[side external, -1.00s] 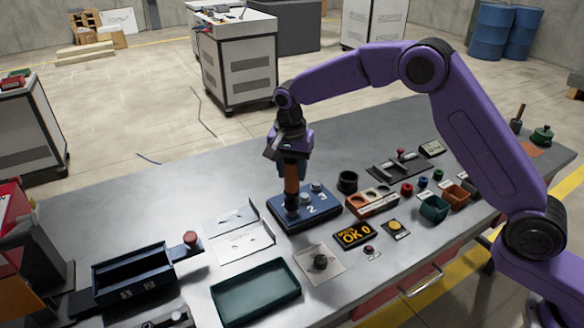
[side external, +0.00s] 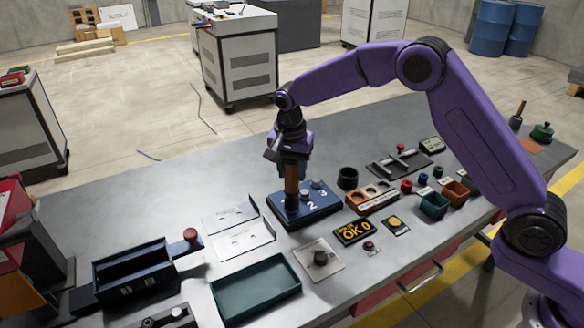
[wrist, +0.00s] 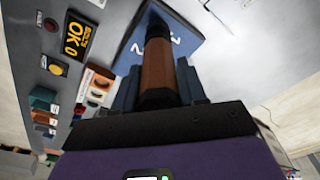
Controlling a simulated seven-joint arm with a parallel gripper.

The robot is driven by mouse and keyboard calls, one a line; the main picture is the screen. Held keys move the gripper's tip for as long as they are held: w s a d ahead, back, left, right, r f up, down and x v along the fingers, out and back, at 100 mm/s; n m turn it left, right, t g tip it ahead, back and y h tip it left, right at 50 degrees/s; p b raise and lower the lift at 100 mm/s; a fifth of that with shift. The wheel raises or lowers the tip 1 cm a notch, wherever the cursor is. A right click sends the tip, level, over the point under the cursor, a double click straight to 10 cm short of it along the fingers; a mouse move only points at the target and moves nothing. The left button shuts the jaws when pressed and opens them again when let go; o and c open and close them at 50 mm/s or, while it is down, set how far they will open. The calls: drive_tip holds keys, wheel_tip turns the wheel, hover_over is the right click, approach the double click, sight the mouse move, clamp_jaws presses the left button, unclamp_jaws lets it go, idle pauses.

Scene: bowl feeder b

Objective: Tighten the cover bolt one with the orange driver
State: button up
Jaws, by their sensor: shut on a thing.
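My gripper (side external: 291,168) is shut on the orange driver (side external: 291,186) and holds it upright over the blue cover plate (side external: 312,212). In the wrist view the driver (wrist: 158,72) stands between my two fingers, its far end over the plate (wrist: 190,45). The plate carries the numbers 2 and 3, with grey bolt heads (side external: 316,184) beside them. The driver's lower end is at the left part of the plate. The bolt under it is hidden, so I cannot tell whether the tip touches it.
A display reading "BOLTS OK 0" (side external: 353,233) and a yellow button (side external: 395,222) are right of the plate. An orange holder (side external: 371,202) and a black cup (side external: 348,178) stand close by. A green tray (side external: 256,291) lies in front. Bare table is behind the plate.

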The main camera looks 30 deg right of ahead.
drive_tip(key=shift+f, duration=0.9)
idle(2.3)
